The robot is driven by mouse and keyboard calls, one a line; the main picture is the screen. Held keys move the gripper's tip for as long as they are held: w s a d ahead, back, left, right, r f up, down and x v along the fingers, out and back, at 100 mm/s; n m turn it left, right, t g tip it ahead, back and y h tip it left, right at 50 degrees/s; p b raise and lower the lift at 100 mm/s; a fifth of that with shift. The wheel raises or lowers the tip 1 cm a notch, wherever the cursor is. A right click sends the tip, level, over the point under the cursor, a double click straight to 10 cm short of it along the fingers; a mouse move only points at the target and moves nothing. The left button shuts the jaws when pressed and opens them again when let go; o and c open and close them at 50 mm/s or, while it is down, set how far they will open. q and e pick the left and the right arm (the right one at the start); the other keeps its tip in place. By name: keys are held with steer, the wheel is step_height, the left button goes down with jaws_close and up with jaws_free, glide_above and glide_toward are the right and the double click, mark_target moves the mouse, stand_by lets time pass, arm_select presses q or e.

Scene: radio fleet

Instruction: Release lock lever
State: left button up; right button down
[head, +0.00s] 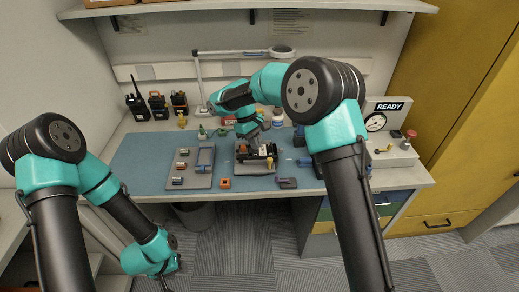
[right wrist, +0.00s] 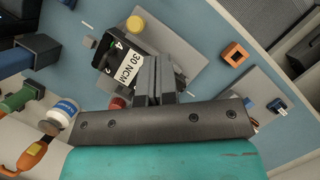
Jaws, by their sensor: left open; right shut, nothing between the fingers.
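A grey fixture plate (head: 254,170) sits on the blue mat, with a dark device (head: 262,152) on it. In the right wrist view the plate (right wrist: 190,48) carries a black block labelled "30 NCM" (right wrist: 126,68), a yellow knob (right wrist: 135,24) and a red knob (right wrist: 117,103). I cannot tell which part is the lock lever. My right gripper (head: 256,141) is over the fixture; in the right wrist view its fingers (right wrist: 155,72) are shut and empty, overlapping the labelled block. Contact is unclear. My left gripper (head: 176,268) is open and empty, low in front of the bench.
A grey tray (head: 190,184) with small parts lies left of the fixture. An orange block (head: 225,183) lies between them near the front edge. Several radios (head: 158,106) stand at the back left. A test unit with a gauge (head: 391,141) reads READY at right. The mat's left side is clear.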

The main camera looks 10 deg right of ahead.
steer(key=x, duration=0.8)
steer(key=shift+s+f, duration=0.1)
steer(key=shift+f, duration=0.05)
steer(key=shift+s+d+f, duration=0.15)
steer(key=shift+s+d, duration=0.9)
steer(key=shift+s, duration=0.1)
steer(key=shift+s+d, duration=0.3)
steer(key=shift+s, duration=0.1)
